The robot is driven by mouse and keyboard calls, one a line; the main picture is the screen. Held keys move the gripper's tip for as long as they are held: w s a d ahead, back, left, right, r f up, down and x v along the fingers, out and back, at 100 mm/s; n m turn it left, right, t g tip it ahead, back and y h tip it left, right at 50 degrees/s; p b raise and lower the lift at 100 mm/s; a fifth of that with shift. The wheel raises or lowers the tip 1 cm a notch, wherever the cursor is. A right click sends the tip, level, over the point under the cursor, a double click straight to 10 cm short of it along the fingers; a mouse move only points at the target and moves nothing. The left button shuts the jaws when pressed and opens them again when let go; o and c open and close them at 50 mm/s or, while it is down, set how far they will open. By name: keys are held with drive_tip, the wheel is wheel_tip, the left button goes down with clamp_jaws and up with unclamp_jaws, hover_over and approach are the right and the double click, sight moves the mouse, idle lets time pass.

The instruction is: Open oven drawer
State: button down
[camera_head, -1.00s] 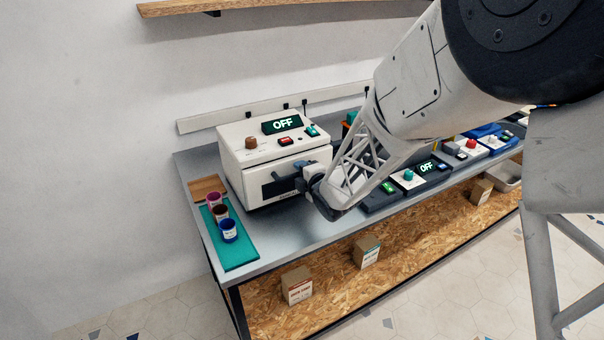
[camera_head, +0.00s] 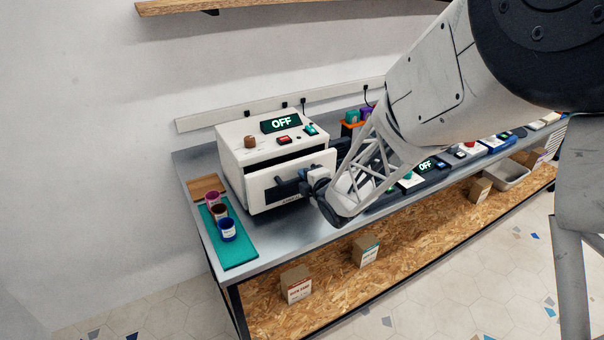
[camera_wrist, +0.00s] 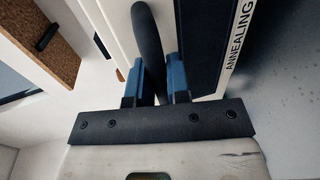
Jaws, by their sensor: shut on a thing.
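The oven is a white box (camera_head: 236,165) at the left of the bench, with an "OFF" display on top. Its drawer front (camera_head: 262,194) stands slightly out from the body, with a dark gap along its top edge. My gripper (camera_head: 303,184) is at the drawer front's right part. In the wrist view, my gripper's blue fingers (camera_wrist: 158,80) are shut on the dark drawer handle (camera_wrist: 147,42). The word "ANNEALING" shows on the drawer front beside it. The inside of the drawer is hidden in the head view.
A teal mat (camera_head: 236,248) with several small cups (camera_head: 227,229) lies left of the oven. Other devices line the bench to the right, partly behind my arm. Boxes (camera_head: 296,284) stand on the lower shelf. The bench front (camera_head: 285,247) before the drawer is clear.

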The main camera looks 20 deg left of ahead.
drive_tip(key=f+v, duration=0.3)
drive_tip(key=v, duration=1.1)
drive_tip(key=shift+s+d, duration=0.4)
drive_tip(key=c, duration=1.1)
unclamp_jaws()
drive_tip(key=shift+s+d, duration=0.1)
drive_tip(key=v, duration=0.7)
drive_tip(key=shift+s+d, duration=0.2)
drive_tip(key=shift+r, duration=0.1)
